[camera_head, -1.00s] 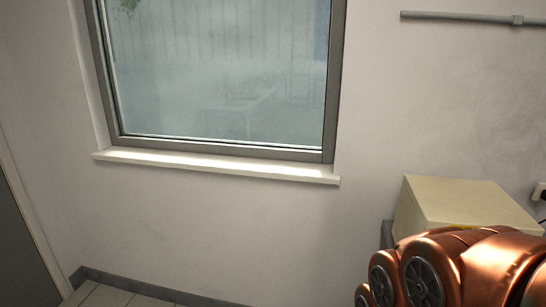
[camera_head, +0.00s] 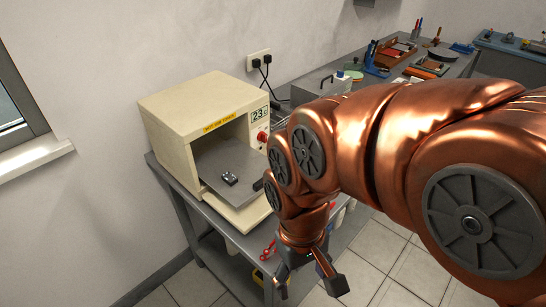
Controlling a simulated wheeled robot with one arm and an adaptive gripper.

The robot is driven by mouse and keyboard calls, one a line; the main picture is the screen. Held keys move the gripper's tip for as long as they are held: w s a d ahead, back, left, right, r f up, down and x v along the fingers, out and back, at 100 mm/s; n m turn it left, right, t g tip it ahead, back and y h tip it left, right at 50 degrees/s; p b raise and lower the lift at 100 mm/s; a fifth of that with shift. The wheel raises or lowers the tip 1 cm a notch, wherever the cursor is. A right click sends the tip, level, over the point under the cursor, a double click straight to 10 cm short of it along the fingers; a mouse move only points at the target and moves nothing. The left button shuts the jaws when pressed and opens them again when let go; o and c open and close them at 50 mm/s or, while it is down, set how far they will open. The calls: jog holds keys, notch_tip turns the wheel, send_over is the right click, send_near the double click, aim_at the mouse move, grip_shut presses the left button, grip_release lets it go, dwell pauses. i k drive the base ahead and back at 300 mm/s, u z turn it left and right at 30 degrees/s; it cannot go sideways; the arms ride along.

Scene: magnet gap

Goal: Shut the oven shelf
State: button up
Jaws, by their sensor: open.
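The cream oven (camera_head: 180,117) stands on a grey bench at left centre, its front open. Its grey shelf (camera_head: 215,158) is a flat plate reaching out of the opening, with a small dark metal part (camera_head: 230,178) lying on it. A cream ledge, seemingly the lowered door (camera_head: 240,214), lies below the shelf's front. My gripper (camera_head: 310,286) hangs low, in front and to the right of the oven, with its fingers apart and nothing seen between them. It looks apart from the shelf.
The grey bench (camera_head: 172,181) runs back to the right, with a metal box (camera_head: 318,86) and several tools on it. A wall socket (camera_head: 258,60) with plugs is behind the oven. Red-handled tools (camera_head: 268,250) hang by the bench front. Tiled floor (camera_head: 385,262) is open at right.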

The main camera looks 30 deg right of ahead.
aim_at(234, 156)
jog(key=z, duration=1.75)
jog(key=k, duration=1.15)
jog(key=u, duration=1.9)
jog(key=i, duration=0.5)
jog(key=z, duration=0.05)
